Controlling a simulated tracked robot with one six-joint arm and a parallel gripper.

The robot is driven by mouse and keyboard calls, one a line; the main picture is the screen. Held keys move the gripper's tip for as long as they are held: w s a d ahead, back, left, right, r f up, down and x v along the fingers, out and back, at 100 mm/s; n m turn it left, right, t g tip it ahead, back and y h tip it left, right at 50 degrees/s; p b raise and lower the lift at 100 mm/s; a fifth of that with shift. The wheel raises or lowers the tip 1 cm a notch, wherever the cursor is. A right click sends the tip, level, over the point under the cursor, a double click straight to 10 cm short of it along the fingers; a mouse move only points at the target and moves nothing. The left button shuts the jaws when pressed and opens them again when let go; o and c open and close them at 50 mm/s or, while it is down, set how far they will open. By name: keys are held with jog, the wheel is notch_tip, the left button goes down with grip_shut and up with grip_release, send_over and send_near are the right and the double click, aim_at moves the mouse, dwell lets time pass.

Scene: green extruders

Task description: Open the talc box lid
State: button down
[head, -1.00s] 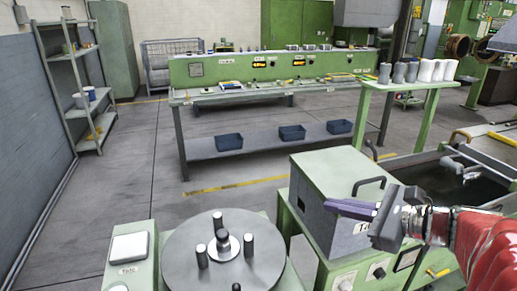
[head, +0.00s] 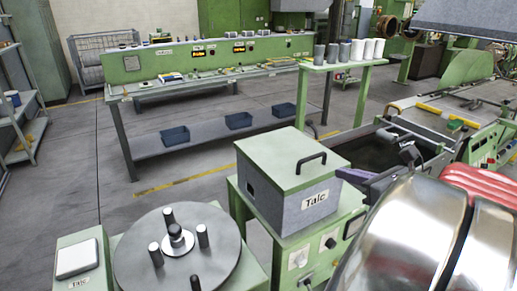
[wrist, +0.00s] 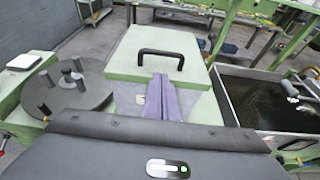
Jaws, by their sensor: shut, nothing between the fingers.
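The talc box (head: 285,205) is grey with a "Talc" label. Its green lid (head: 280,155) is closed and bears a black handle (head: 311,160). In the wrist view the lid (wrist: 130,55) fills the upper middle, with the handle (wrist: 160,56) standing near its middle. My gripper (head: 345,173) has purple fingers beside the right edge of the box in the head view. In the wrist view my gripper (wrist: 161,78) is shut and empty, its tips overlapping the near part of the lid below the handle. Whether the fingers touch the box cannot be told.
A grey disc with upright pegs (head: 178,255) stands left of the box. A dark tank (wrist: 265,100) lies to its right. A green stand with several cups (head: 345,62) and a long workbench (head: 215,75) are behind. Open floor lies between box and bench.

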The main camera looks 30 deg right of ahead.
jog(key=x, duration=0.9)
jog(key=shift+w, duration=0.35)
jog(key=shift+f, duration=0.1)
